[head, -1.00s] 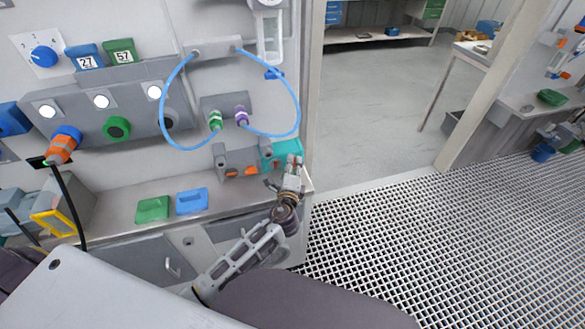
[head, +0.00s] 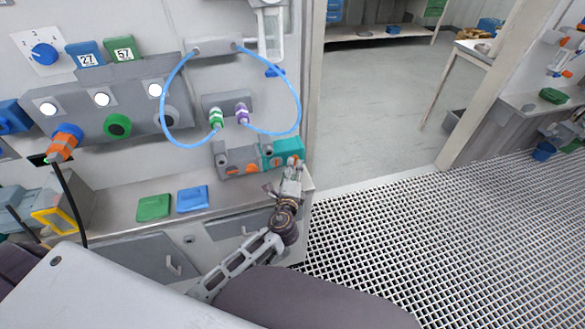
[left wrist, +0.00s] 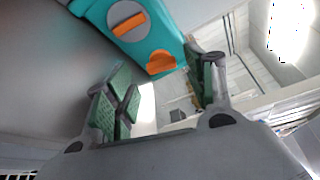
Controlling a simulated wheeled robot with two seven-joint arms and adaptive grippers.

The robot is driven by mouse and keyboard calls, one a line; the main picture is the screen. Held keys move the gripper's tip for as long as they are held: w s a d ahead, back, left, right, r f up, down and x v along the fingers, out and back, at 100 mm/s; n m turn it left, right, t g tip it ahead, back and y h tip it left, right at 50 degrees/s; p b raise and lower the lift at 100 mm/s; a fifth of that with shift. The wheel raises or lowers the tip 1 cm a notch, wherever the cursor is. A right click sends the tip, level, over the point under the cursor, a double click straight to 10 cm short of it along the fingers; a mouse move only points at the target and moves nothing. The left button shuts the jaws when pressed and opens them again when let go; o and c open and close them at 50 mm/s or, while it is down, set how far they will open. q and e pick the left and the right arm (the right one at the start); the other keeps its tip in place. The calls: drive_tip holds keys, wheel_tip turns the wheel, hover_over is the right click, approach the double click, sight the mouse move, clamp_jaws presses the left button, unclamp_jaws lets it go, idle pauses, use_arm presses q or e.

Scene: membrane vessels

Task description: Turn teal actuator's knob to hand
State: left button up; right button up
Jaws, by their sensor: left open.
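The teal actuator (head: 281,147) is at the right end of a low block on the wall panel's shelf. In the left wrist view the teal actuator (left wrist: 97,10) fills the top, with an orange bar (left wrist: 128,24) in a round recess and an orange knob (left wrist: 161,62) near its lower edge. My left gripper (head: 281,176) is just in front of and below the actuator. In the wrist view my left gripper (left wrist: 160,92) is open and empty, with green-padded fingers below the orange knob. No contact is clear. My right gripper is out of view.
A grey unit with orange parts (head: 238,160) adjoins the actuator on the left. Blue tubing (head: 299,100) loops above it. Green (head: 153,207) and blue (head: 192,199) flat pieces lie on the shelf. The grated floor (head: 400,230) to the right is clear.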

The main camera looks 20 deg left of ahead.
use_arm(q)
drive_tip(key=shift+v, duration=2.3)
drive_tip(key=shift+r, duration=0.1)
drive_tip(key=shift+s, duration=0.1)
